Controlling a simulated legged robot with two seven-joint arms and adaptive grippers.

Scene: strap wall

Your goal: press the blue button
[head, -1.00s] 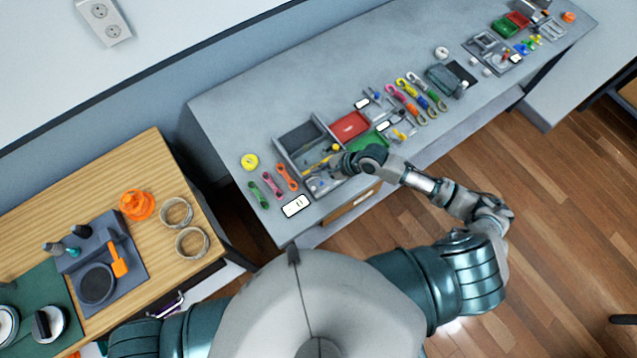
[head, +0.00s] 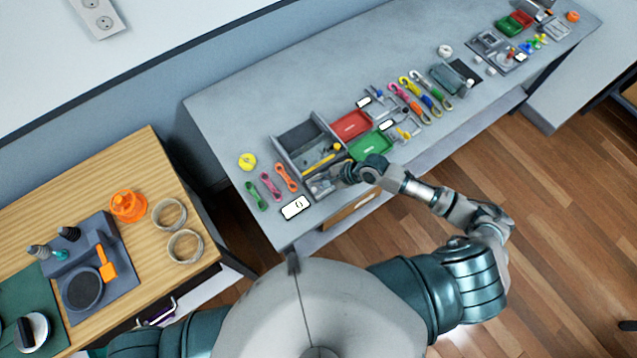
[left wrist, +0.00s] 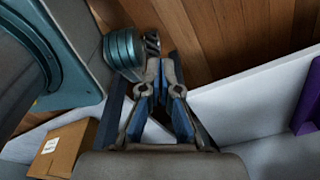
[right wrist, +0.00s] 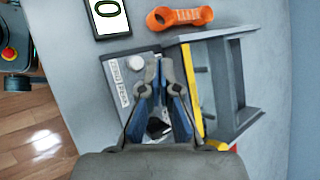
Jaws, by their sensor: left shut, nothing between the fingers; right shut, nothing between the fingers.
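A small grey panel (right wrist: 125,75) with dark printed labels lies on the bench, at the near left end of a grey divided tray; it also shows in the head view (head: 321,187). My right gripper (right wrist: 160,72) is shut and empty, with its tips over this panel beside the labels. In the head view my right gripper (head: 342,172) covers part of the panel. I cannot make out the blue button; the gripper may hide it, and touching cannot be told. My left gripper (left wrist: 158,75) is shut and empty, away from the bench, over floor and white surfaces.
A white display card (head: 296,207) with a dark rim lies left of the panel. An orange strap (head: 286,177) and a yellow roll (head: 247,161) lie nearby. Red (head: 350,125) and green (head: 371,146) bins stand to the right.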

